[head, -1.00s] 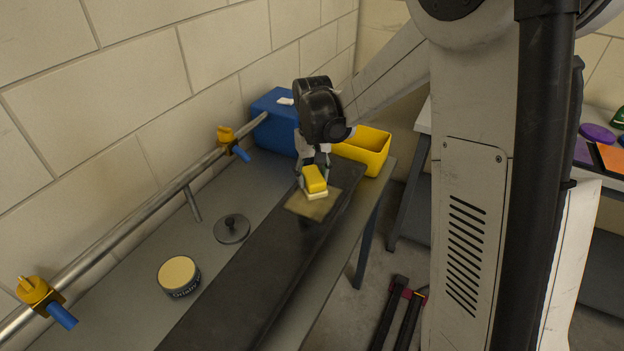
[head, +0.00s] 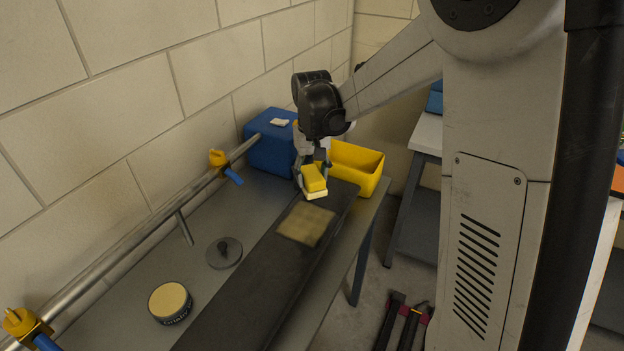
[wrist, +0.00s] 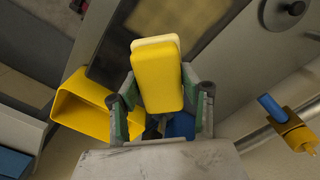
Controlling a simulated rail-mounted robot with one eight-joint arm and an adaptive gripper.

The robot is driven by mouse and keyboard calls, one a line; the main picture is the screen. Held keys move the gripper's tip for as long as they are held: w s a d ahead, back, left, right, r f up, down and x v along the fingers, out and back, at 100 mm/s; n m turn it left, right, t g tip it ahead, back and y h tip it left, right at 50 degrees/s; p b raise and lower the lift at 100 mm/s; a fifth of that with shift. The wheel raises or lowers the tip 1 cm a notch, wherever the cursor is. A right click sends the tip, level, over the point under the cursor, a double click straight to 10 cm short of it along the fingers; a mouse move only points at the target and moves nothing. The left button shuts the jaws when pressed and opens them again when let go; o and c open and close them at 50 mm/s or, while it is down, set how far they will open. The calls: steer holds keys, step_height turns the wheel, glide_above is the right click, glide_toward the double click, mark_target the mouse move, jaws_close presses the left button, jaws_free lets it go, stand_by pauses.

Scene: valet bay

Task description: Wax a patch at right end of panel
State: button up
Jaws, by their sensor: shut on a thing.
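My gripper (head: 313,178) is shut on a yellow applicator block (head: 314,177) with a pale pad underneath. It also shows between the fingers in the wrist view (wrist: 158,78). The block is at the far end of the long dark panel (head: 255,275), just beyond a pale yellowish wax patch (head: 306,223). I cannot tell whether the pad touches the panel. The open wax tin (head: 170,302), full of pale wax, stands on the bench left of the panel. Its dark round lid (head: 224,252) lies on the bench beyond it.
A yellow bin (head: 356,168) and a blue box (head: 271,140) stand at the bench's far end, close to my gripper. A metal rail (head: 135,235) with yellow-and-blue clamps (head: 222,163) runs along the wall. The bench (head: 205,215) between rail and panel is mostly clear.

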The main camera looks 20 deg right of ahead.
steer(key=shift+r+p, duration=0.45)
steer(key=shift+r, duration=0.6)
